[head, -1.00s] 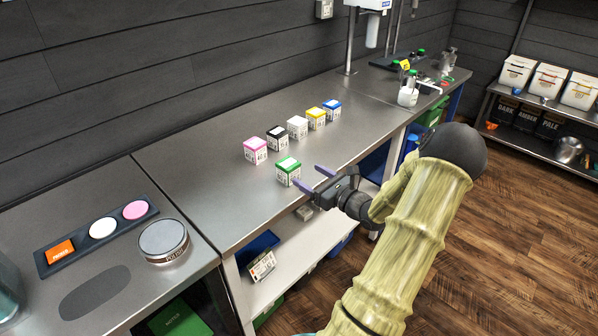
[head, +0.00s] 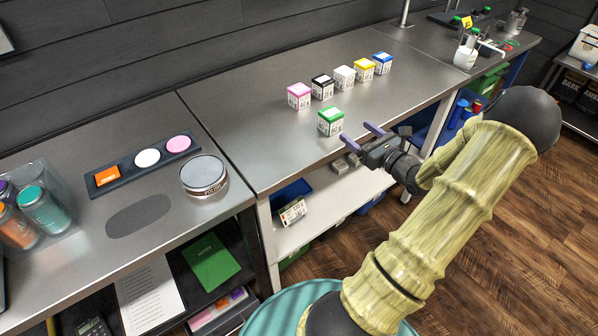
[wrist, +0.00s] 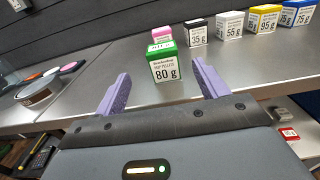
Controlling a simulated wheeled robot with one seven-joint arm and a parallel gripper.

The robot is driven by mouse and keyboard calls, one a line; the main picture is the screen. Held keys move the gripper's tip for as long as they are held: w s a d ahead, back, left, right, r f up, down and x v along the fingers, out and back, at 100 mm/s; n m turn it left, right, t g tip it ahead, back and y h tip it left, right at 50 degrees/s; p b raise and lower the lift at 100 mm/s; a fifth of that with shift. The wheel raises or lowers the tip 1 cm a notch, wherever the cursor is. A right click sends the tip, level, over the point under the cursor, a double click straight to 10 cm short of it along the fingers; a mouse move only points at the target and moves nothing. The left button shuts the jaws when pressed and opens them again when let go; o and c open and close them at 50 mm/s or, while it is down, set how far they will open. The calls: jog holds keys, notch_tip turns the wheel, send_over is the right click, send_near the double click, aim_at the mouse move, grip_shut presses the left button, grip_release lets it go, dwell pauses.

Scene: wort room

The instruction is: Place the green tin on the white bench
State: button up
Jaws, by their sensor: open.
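The green tin (head: 331,122) is a small white cube with a green lid, standing upright near the front edge of a grey metal bench top (head: 270,150). In the wrist view its label reads 80 g, and the tin (wrist: 164,68) shows between and beyond my two fingers. My gripper (head: 359,134) is open and empty, with its purple fingers pointing at the tin from the front edge; I cannot tell whether they touch it. No bench with a white top is clear in view; a white lower shelf (head: 330,205) lies under the metal top.
Pink (head: 299,96), black (head: 322,87), white (head: 344,77), yellow (head: 363,68) and blue (head: 382,63) lidded boxes stand in a row behind the green tin. A round tin (head: 203,176) and a dark tray (head: 125,178) are on the left bench. Bare metal lies left of the green tin.

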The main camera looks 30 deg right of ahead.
jog(key=a+f+n+g+y, duration=0.1)
jog(key=a+n+g, duration=0.3)
jog(key=a, duration=0.4)
jog(key=a+f+n+g+y, duration=0.1)
jog(key=a+n+g+y, duration=0.3)
jog(key=a, duration=0.4)
jog(key=a+f+n+g+y, duration=0.1)
jog(key=a+n+g+y, duration=0.1)
jog(key=a+n, duration=0.4)
jog(key=shift+s+a+g+y, duration=0.15)
jog(key=shift+a+g, duration=0.3)
jog(key=shift+a, duration=0.3)
jog(key=shift+s+a+g+y, duration=0.15)
jog(key=shift+a+g, duration=0.3)
jog(key=shift+a, duration=0.3)
jog(key=s+a+r+n+g+h, duration=0.1)
jog(key=s+a+n+h, duration=0.3)
jog(key=n, duration=0.6)
jog(key=s+a+r+n+g+h, duration=0.2)
jog(key=a+n+h, duration=0.3)
jog(key=n, duration=0.6)
jog(key=shift+s+a+r+g, duration=0.25)
jog(key=shift+s+a+g, duration=0.05)
jog(key=shift+s, duration=0.55)
